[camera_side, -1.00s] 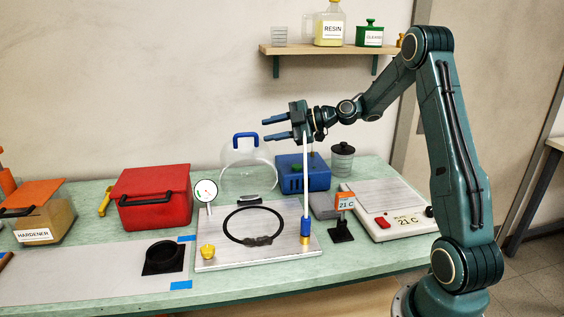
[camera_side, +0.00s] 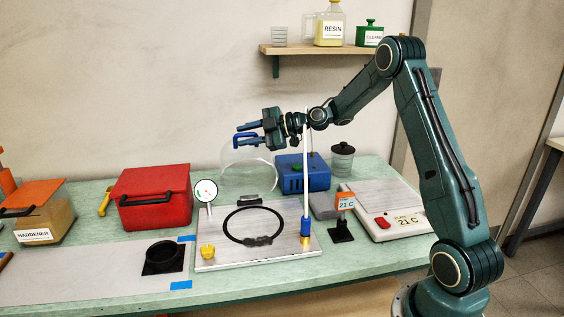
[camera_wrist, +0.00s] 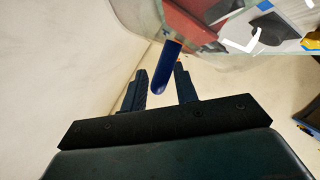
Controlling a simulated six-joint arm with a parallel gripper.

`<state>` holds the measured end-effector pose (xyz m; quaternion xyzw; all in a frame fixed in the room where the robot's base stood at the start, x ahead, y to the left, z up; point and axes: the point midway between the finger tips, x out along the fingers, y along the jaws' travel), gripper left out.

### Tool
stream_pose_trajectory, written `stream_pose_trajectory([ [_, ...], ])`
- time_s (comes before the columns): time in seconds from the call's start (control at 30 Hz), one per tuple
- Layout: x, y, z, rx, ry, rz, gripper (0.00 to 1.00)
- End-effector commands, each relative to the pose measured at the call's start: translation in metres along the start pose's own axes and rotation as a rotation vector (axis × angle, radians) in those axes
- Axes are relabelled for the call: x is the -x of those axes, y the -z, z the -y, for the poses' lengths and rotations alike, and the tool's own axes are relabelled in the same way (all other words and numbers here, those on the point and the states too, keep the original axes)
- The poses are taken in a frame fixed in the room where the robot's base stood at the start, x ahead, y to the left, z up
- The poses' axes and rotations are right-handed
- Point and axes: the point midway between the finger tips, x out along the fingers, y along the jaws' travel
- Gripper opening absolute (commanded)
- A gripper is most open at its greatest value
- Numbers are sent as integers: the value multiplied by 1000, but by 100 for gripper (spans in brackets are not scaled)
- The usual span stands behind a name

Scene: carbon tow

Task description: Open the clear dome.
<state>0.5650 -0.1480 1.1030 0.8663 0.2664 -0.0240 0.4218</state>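The clear dome (camera_side: 247,172) is swung up at the back of the metal base plate (camera_side: 215,250), above the black hinge (camera_side: 250,199). The black ring (camera_side: 230,232) on the plate is uncovered. The dome's blue handle (camera_side: 235,142) faces up at its top. My gripper (camera_side: 243,132) is open at the handle. In the wrist view, the handle (camera_wrist: 163,75) shows between my two spread fingers (camera_wrist: 160,82), with a gap visible on each side. I cannot tell whether either finger touches it. The dome's clear edge (camera_wrist: 105,60) also shows there.
A thin white upright tube (camera_side: 306,165) stands on the plate close to my arm. A blue box (camera_side: 300,178) is right of the dome, a red box (camera_side: 150,200) left. A round gauge (camera_side: 205,191) and yellow knob (camera_side: 208,252) are on the plate's left. A shelf (camera_side: 290,50) hangs above.

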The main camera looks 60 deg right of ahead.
Motion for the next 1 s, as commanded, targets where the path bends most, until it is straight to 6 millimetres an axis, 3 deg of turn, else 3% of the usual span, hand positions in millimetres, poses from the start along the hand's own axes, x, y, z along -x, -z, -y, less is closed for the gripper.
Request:
stream_pose_trajectory([
  [0.03, 0, 0, 0, 0, 0, 0, 19],
  [0.13, 0, 0, 0, 0, -1, 0, 0],
  [0.47, -1, -2, -3, -8, 1, -2, 0],
  [1.0, -14, -28, -28, -164, 68, -3, 0],
])
